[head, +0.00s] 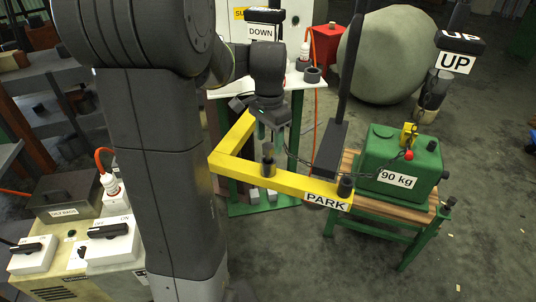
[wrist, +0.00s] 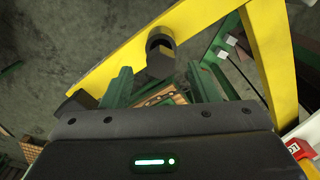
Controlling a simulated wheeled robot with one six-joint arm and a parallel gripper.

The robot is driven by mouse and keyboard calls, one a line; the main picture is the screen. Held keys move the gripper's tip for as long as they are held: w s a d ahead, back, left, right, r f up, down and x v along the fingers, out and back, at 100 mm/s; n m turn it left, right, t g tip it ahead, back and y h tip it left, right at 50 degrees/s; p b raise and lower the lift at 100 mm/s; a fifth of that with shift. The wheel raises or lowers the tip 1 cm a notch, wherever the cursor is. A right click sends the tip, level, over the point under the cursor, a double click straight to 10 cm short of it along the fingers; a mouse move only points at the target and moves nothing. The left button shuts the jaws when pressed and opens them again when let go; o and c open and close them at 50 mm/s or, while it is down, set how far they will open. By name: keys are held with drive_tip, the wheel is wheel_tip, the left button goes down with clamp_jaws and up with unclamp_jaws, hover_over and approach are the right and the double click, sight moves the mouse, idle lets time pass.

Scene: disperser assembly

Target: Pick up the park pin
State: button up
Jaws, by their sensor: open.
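A yellow angled arm (head: 290,183) carries a PARK label near its right end in the head view. A dark upright cylinder (head: 268,160), which looks like the park pin, stands on its front bar. In the wrist view this cylinder (wrist: 160,52) is just beyond the fingers, near the picture's middle. Another dark cylinder (head: 346,187) stands at the bar's end beside the label; I cannot rule it out as the pin. My gripper (head: 270,134) points down above the first cylinder. Its greenish fingers also show in the wrist view (wrist: 158,70), apart and with nothing held.
A green 90 kg weight (head: 398,165) sits on a wooden-topped green stand at the right. A dark upright lever (head: 334,135) rises behind the PARK end. A chain hangs near my gripper. A white-topped table (head: 275,82) is behind; a switch box (head: 105,245) is front left.

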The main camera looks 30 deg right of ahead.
sight(268, 145)
drive_tip(key=shift+a+f, duration=0.15)
drive_tip(key=shift+f, duration=0.25)
wheel_tip(268, 145, down, 4)
drive_tip(key=shift+f, duration=0.2)
drive_tip(key=shift+c, duration=0.2)
clamp_jaws()
drive_tip(key=shift+r, duration=0.1)
